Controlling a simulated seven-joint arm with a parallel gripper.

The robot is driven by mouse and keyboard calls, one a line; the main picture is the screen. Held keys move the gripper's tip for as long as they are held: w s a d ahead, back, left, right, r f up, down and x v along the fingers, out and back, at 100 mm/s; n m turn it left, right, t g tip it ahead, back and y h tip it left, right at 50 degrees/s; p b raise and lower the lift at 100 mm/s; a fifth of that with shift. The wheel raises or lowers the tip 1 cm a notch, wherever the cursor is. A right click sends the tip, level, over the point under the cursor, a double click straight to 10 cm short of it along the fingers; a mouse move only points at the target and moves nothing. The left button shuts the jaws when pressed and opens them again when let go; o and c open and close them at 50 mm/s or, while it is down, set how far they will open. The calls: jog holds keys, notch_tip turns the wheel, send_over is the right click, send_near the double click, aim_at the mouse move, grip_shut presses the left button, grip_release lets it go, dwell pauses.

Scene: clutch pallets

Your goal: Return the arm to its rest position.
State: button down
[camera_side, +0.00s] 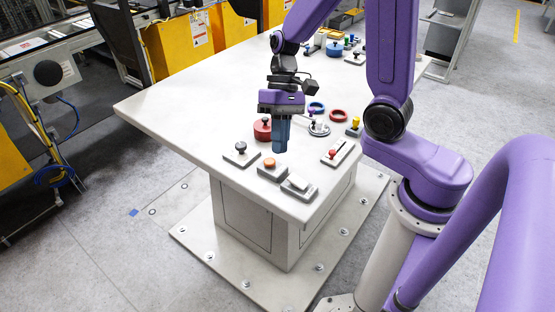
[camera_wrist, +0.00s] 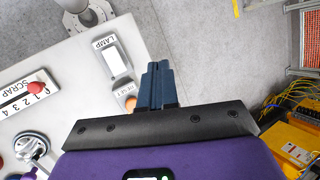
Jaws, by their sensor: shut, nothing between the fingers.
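My gripper (camera_side: 281,148) is purple with dark blue fingers. In the side view it points down over the near part of the white table (camera_side: 180,101), close to the orange button box (camera_side: 271,170). In the wrist view the fingers (camera_wrist: 157,70) are together with nothing between them. The orange button (camera_wrist: 130,104) labelled RESET shows just left of the fingers and is partly covered by my gripper. A white LAMP switch (camera_wrist: 114,57) sits beyond it.
A black-knobbed box (camera_side: 241,152), a red round part (camera_side: 262,129) and a red-knobbed slider marked SCRAP (camera_wrist: 35,88) stand near my gripper. Blue (camera_side: 317,107) and red (camera_side: 339,116) rings lie farther back. The table's left side is clear.

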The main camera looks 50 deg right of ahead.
jog(key=s+d+r+n+t+h, duration=0.1)
jog(key=s+r+n+h, duration=0.1)
jog(key=s+n, duration=0.5)
jog(key=s+d+r+n+t+h, duration=0.1)
jog(key=s+r+n+t+h, duration=0.1)
jog(key=s+n, duration=0.5)
jog(key=shift+s+d+h, duration=0.25)
jog(key=shift+s+h, duration=0.15)
jog(key=shift+s, duration=0.2)
jog(key=shift+r, duration=0.1)
dwell(0.7)
